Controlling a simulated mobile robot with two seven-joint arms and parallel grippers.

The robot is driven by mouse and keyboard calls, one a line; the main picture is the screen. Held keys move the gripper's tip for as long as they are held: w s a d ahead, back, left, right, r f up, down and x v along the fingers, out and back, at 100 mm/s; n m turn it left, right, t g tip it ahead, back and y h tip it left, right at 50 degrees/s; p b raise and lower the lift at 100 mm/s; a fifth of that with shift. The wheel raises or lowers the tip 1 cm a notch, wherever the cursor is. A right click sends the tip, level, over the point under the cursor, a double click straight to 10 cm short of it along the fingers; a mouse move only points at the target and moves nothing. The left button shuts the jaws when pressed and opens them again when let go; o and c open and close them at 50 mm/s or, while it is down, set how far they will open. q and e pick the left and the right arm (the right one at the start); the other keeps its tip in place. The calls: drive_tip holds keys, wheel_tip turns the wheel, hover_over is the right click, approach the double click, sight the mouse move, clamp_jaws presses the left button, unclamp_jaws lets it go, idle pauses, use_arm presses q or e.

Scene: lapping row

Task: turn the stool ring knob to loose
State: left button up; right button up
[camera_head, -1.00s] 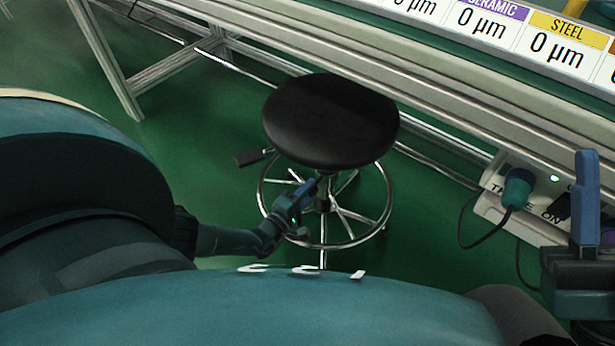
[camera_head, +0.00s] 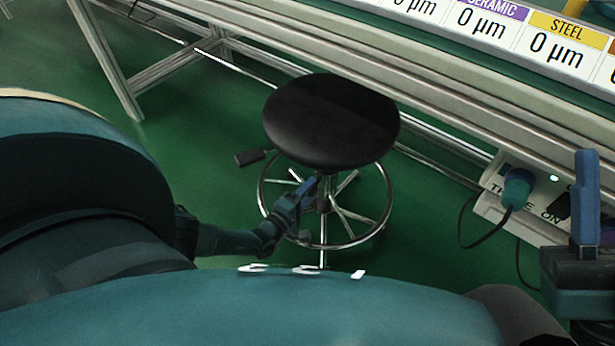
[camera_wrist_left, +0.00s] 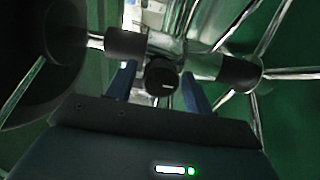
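The stool has a round black seat (camera_head: 330,120) and a chrome foot ring (camera_head: 262,200) around its column. In the left wrist view a round black knob (camera_wrist_left: 162,77) faces me on the collar at the column. My left gripper (camera_head: 309,187) is under the seat's front edge, at the column. In the left wrist view its two blue fingers (camera_wrist_left: 160,88) stand on either side of the knob, with a gap visible at the left finger. The gripper hides the knob in the head view. My right gripper (camera_head: 586,205) is at the right edge, far from the stool; its opening does not show.
A lever with a black paddle (camera_head: 250,157) sticks out left under the seat. The workbench (camera_head: 430,110) runs behind the stool. A power box with a plugged-in cable (camera_head: 516,188) is at the right. Green floor left of the stool is clear.

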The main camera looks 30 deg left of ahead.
use_arm(q)
drive_tip(key=shift+o, duration=0.6)
drive_tip(key=s+a+p, duration=0.1)
drive_tip(key=s+p, duration=0.2)
drive_tip(key=s, duration=1)
drive_tip(key=shift+p, duration=0.3)
use_arm(e)
drive_tip(key=f+m+h, duration=0.2)
drive_tip(key=m+h, duration=0.1)
drive_tip(key=f+m+h, duration=0.2)
drive_tip(key=shift+w+a+f, duration=0.1)
drive_tip(key=shift+w+a, duration=0.1)
drive_tip(key=shift+w, duration=0.2)
